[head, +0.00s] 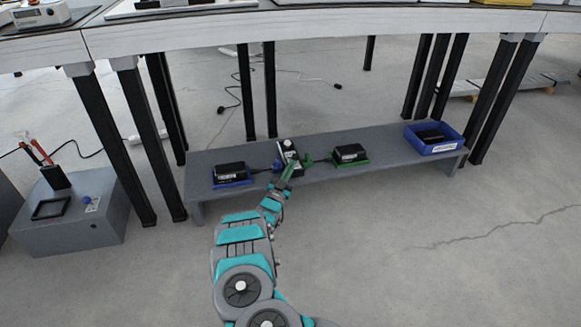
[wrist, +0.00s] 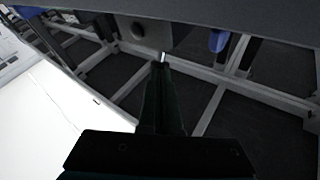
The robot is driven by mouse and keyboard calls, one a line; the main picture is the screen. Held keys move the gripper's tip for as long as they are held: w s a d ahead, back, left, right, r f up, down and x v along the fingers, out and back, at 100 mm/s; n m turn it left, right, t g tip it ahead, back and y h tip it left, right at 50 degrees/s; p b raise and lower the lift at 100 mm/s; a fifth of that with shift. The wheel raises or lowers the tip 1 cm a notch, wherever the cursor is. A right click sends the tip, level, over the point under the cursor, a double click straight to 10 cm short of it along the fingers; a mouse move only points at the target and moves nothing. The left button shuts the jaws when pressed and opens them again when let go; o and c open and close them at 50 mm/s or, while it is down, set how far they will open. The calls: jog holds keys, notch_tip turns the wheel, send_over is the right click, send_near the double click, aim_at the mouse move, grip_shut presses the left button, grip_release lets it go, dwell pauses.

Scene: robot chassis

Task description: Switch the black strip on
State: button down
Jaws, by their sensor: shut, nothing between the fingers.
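A small black unit with white parts (head: 287,147), seemingly the black strip, stands on the low grey bench between a blue tray and a green tray. A dark cord runs from its left side, and a green plug-like piece sits at its right. Its switch is too small to make out. My gripper (head: 289,172) is at the front of this unit, overlapping its lower part in the head view; I cannot tell whether they touch. In the wrist view my gripper (wrist: 161,62) has its fingers together and empty, below a grey block with a round dark spot (wrist: 139,30).
The low bench (head: 390,171) stands under a white-edged table (head: 300,25) with black legs. On it are black boxes in a blue tray (head: 232,182) and a green tray (head: 352,163), and a blue bin (head: 455,146). A grey box (head: 75,230) stands at left.

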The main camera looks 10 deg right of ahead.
jog(key=shift+w+r+p, duration=0.1)
jog(key=shift+r+p, duration=0.2)
jog(key=shift+p, duration=0.05)
jog(key=r+n+y+p, duration=0.1)
jog(key=p, duration=0.1)
jog(key=w+n+g+y+p, duration=0.1)
jog(key=shift+d+r+g+p, duration=0.1)
jog(key=shift+r+g+p, duration=0.2)
jog(key=shift+r+p, duration=0.1)
jog(key=n+g+y+p, duration=0.1)
jog(key=w+n+g+p, duration=0.1)
jog(key=shift+w+r+y+p, duration=0.2)
jog(key=shift+r+y+p, duration=0.2)
jog(key=shift+f, duration=0.4)
jog(key=shift+s+a+r, duration=0.1)
jog(key=shift+s+a, duration=0.1)
jog(key=shift+s, duration=0.05)
jog(key=r+v, duration=0.3)
jog(key=v, duration=1)
jog(key=shift+w+a, duration=0.25)
jog(key=shift+a, duration=0.1)
